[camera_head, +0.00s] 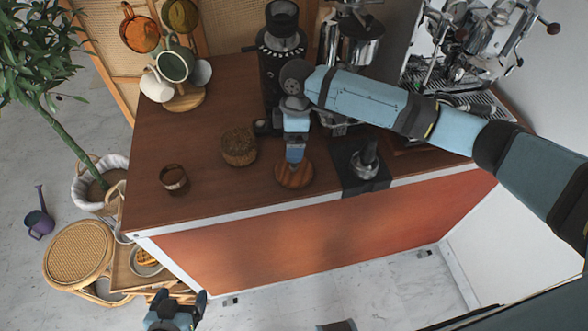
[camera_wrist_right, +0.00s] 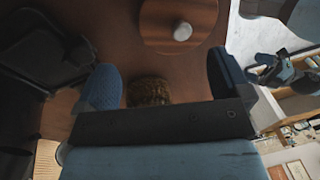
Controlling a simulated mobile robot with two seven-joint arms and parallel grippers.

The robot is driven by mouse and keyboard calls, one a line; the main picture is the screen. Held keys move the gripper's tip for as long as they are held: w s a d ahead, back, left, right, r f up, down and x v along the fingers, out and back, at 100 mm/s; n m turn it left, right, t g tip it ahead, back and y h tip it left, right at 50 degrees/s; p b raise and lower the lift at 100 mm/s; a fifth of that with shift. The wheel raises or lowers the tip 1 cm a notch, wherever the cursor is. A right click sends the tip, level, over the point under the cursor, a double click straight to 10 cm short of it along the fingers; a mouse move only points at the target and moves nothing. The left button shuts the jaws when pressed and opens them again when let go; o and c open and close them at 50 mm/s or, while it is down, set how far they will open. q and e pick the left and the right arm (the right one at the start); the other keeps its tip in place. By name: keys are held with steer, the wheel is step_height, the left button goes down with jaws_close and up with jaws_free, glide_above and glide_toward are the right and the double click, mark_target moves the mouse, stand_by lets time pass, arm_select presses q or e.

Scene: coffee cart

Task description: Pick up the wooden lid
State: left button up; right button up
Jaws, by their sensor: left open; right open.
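The wooden lid (camera_head: 294,176) is a round reddish-brown disc on the cart's counter, near its front edge. In the right wrist view the lid (camera_wrist_right: 158,28) shows at the top with a pale round knob. My right gripper (camera_head: 295,158) is above the lid in the head view and hides part of it. In the right wrist view its two blue fingers (camera_wrist_right: 164,78) are spread with nothing held, and the lid lies beyond the fingertips. My left gripper (camera_head: 180,299) is open and empty, low in front of the cart.
A round brown textured container (camera_head: 239,147) and a small dark cup (camera_head: 174,179) stand left of the lid. A tamper (camera_head: 366,160) on a dark mat stands close on its right. A black grinder (camera_head: 281,60) stands behind. Mugs hang on a rack (camera_head: 187,98) at the left.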

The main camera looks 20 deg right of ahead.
mark_target(294, 169)
steer(key=shift+s+f+p, duration=0.15)
steer(key=shift+s+f, duration=0.1)
steer(key=shift+f, duration=0.65)
steer(key=shift+s+f+p, duration=0.1)
steer(key=shift+s+f, duration=0.1)
steer(key=shift+f, duration=0.7)
steer(key=shift+s+f+p, duration=0.15)
steer(key=shift+s+f, duration=0.1)
steer(key=shift+f, duration=0.65)
steer(key=c, duration=1)
